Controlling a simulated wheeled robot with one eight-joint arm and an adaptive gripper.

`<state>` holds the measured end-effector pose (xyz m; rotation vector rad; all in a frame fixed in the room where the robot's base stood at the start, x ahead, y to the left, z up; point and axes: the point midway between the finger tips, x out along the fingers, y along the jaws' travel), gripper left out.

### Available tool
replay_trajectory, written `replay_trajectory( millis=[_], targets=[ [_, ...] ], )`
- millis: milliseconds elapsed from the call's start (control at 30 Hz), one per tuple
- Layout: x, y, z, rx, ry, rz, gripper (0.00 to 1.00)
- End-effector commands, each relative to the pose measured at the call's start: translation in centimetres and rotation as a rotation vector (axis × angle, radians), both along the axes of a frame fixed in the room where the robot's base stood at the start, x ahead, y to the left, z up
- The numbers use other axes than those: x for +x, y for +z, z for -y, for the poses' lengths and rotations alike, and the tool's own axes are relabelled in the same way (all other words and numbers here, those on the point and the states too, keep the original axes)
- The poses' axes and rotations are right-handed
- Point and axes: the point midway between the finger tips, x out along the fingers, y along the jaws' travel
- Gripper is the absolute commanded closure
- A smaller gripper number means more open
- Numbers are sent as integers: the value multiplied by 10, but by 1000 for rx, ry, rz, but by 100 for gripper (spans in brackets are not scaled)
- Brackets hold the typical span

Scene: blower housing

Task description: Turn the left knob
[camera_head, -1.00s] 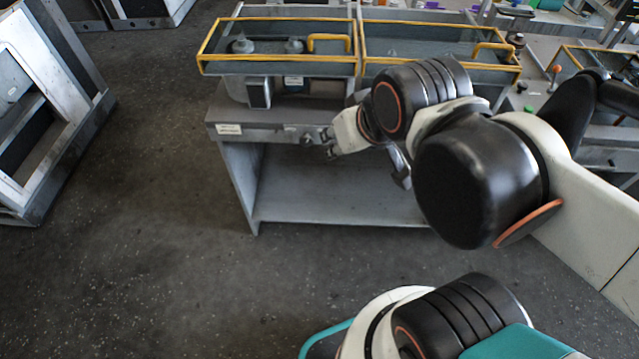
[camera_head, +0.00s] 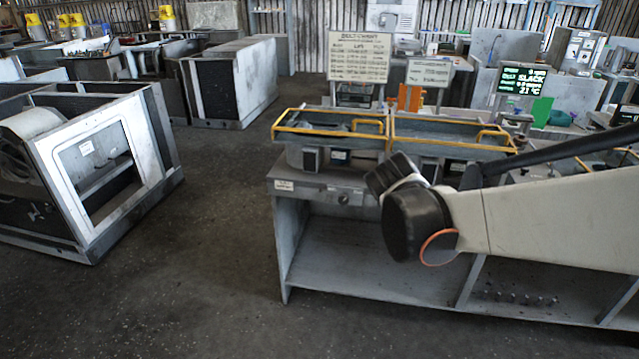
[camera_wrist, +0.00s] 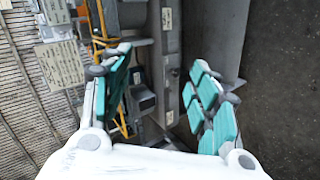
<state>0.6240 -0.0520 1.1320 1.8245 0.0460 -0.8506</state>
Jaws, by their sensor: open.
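The left knob (camera_head: 343,199) is a small dark round knob on the front face of the grey bench (camera_head: 300,232), right of a white label (camera_head: 284,185), in the head view. What looks like the same knob (camera_wrist: 173,73) shows small between the fingers in the wrist view, beyond them; its pointer direction is too small to read. My gripper (camera_wrist: 160,65) is open and empty, its teal-padded fingers wide apart. Any right knob is hidden by my arm.
Two yellow-railed trays (camera_head: 330,134) stand on the bench top, with a small dark box (camera_head: 311,159) below the left one. The bench has an open lower shelf (camera_head: 380,265). A blower housing frame (camera_head: 100,165) stands at left. The floor between (camera_head: 215,230) is clear.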

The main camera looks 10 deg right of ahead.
Motion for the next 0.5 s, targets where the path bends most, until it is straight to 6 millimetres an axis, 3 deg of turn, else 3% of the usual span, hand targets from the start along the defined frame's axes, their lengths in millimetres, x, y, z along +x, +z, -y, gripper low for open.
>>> replay_trajectory(
  millis=[33, 200, 500],
  targets=[
    [20, -9, -1, -65, 31, -1, 45],
    [74, -33, -5, -300, 140, -8, 45],
    [152, -97, -25, -726, 315, -34, 45]
  ],
)
